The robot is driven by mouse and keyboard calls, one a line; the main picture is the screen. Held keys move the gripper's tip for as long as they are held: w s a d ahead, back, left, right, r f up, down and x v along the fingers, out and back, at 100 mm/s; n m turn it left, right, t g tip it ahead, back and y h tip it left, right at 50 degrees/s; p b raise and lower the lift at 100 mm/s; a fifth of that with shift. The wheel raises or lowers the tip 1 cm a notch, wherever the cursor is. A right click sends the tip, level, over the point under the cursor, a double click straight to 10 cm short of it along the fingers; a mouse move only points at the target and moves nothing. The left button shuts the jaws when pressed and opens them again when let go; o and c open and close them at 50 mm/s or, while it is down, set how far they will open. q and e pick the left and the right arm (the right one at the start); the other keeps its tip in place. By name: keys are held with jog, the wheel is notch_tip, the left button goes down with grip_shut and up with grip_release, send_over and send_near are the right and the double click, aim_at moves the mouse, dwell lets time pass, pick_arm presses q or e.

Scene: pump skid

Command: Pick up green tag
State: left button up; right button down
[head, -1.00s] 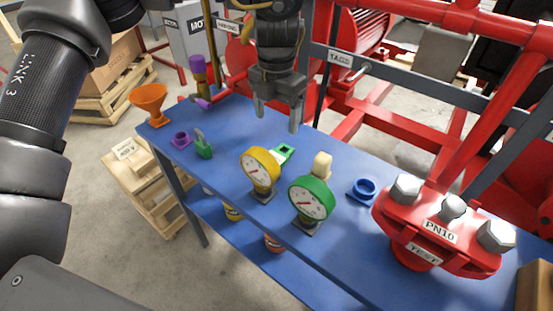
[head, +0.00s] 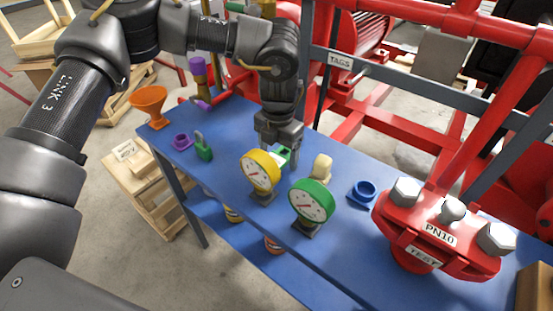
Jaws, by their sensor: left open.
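The green tag (head: 281,153), green at one end with a paler part, lies on the blue table just behind the yellow gauge, which hides part of it. My left gripper (head: 278,152) reaches down over the tag with its jaws open. One finger is on each side of the tag in the picture, and the yellow gauge partly covers the fingertips. I cannot tell whether the fingers touch the tag. My right gripper is not in view.
The yellow gauge (head: 258,170) and green gauge (head: 311,201) stand close in front. A cream block (head: 321,167) and a blue ring-shaped part (head: 363,192) lie to the right. A green piece (head: 203,147), purple part (head: 181,141) and orange funnel (head: 149,102) are left.

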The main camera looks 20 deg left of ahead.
aim_at(278, 156)
pick_arm(q)
jog(key=shift+c, duration=0.2)
jog(key=c, duration=1)
jog(key=shift+r, duration=0.1)
notch_tip(278, 156, up, 10)
jog(key=shift+f, duration=0.1)
